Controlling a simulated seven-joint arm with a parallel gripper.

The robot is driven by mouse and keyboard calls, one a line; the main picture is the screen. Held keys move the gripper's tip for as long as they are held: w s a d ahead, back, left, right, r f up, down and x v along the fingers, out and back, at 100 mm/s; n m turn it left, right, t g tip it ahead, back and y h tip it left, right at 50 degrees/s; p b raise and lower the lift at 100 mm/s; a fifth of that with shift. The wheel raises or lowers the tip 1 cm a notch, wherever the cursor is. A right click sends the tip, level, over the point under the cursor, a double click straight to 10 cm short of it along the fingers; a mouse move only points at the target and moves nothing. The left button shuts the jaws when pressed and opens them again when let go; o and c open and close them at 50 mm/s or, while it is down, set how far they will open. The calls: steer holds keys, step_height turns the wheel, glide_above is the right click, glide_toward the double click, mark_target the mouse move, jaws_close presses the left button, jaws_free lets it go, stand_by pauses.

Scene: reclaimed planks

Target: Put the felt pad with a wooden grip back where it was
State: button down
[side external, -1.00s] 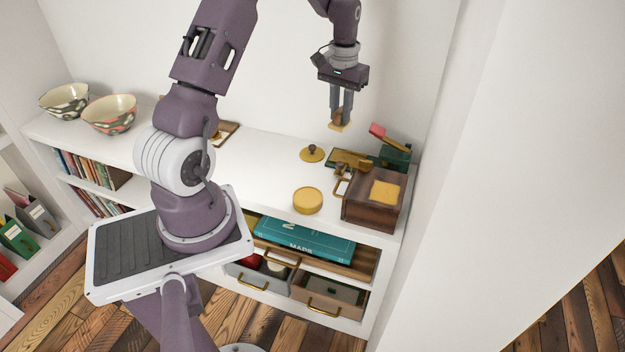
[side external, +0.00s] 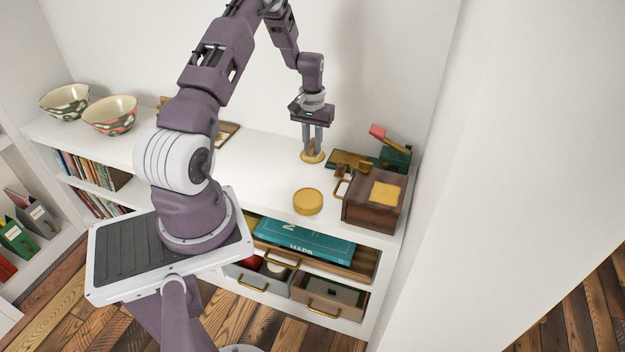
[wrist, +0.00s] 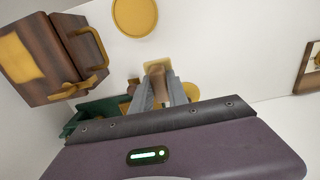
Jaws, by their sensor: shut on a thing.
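My gripper (side external: 312,152) is shut on the wooden grip (wrist: 157,82) of the felt pad. The pale yellow pad (wrist: 157,63) shows past the fingertips in the wrist view. In the side view the fingertips overlap a round brass-coloured lid-like disc (side external: 312,158) on the white shelf top, and the held pad is hard to make out. I cannot tell whether the pad touches anything below. A dark wooden box (side external: 372,208) with a yellow square (side external: 386,193) on top stands to the right; it also shows in the wrist view (wrist: 70,50).
A round yellow tin (side external: 308,201) stands in front of the gripper. Patterned bowls (side external: 110,114) stand far left. The shelf's middle is clear.

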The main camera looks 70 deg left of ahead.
step_height(320, 180, down, 10)
steer(key=shift+r, duration=0.1)
steer(key=c, duration=1.3)
jaws_free()
